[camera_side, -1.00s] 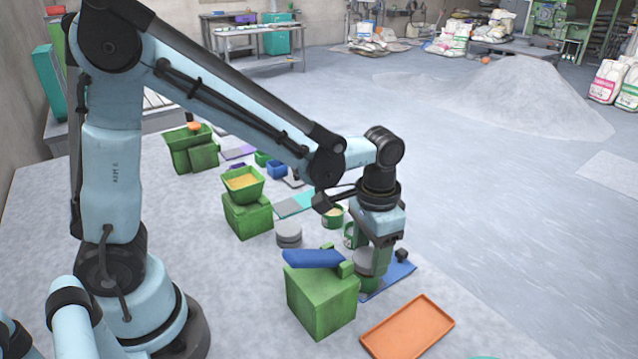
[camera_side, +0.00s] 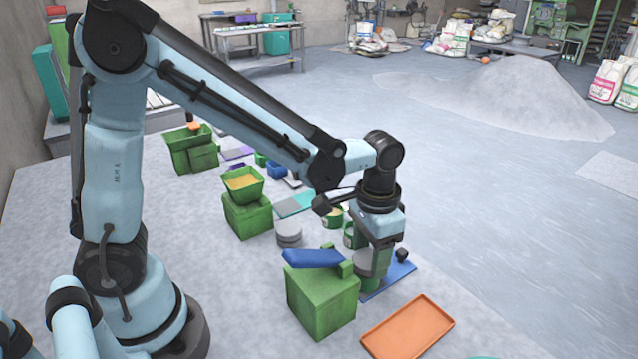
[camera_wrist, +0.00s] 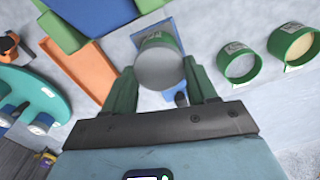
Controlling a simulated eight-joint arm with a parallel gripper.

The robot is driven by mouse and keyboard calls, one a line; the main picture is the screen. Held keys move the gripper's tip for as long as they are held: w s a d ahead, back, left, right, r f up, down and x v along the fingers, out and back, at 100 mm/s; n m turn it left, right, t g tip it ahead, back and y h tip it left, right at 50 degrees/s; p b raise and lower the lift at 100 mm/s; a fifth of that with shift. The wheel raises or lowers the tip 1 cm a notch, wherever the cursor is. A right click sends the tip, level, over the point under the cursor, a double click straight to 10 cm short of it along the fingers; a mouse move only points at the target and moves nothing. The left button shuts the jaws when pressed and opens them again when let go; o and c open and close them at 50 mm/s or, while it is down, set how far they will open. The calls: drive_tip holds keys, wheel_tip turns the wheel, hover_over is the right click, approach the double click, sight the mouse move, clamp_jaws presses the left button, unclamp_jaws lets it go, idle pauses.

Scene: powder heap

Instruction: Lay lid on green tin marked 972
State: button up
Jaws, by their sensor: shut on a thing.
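My gripper (camera_side: 376,254) points down over the blue mat (camera_side: 398,272), with its fingers shut on a grey round lid (camera_side: 368,264). In the wrist view the lid (camera_wrist: 159,70) is between the two green fingers. A green tin (camera_wrist: 156,40) with a pale label shows just behind and beneath the lid; I cannot read its number. Whether lid and tin touch I cannot tell. Two other green open tins stand to the right in the wrist view: one with pale insides (camera_wrist: 224,68), one with tan powder (camera_wrist: 277,50).
A green block (camera_side: 322,305) with a blue piece (camera_side: 313,258) on top stands close to my gripper. An orange tray (camera_side: 408,327) lies in front. A stack of grey discs (camera_side: 289,234) and a green bin of tan powder (camera_side: 243,186) are farther left. A small dark object (camera_side: 402,254) sits on the mat.

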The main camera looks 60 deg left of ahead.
drive_tip(key=shift+f, duration=0.4)
drive_tip(key=o, duration=1.1)
drive_tip(key=shift+o, duration=0.4)
drive_tip(key=shift+o, duration=0.9)
drive_tip(key=shift+r, duration=0.1)
drive_tip(key=shift+r, duration=3.45)
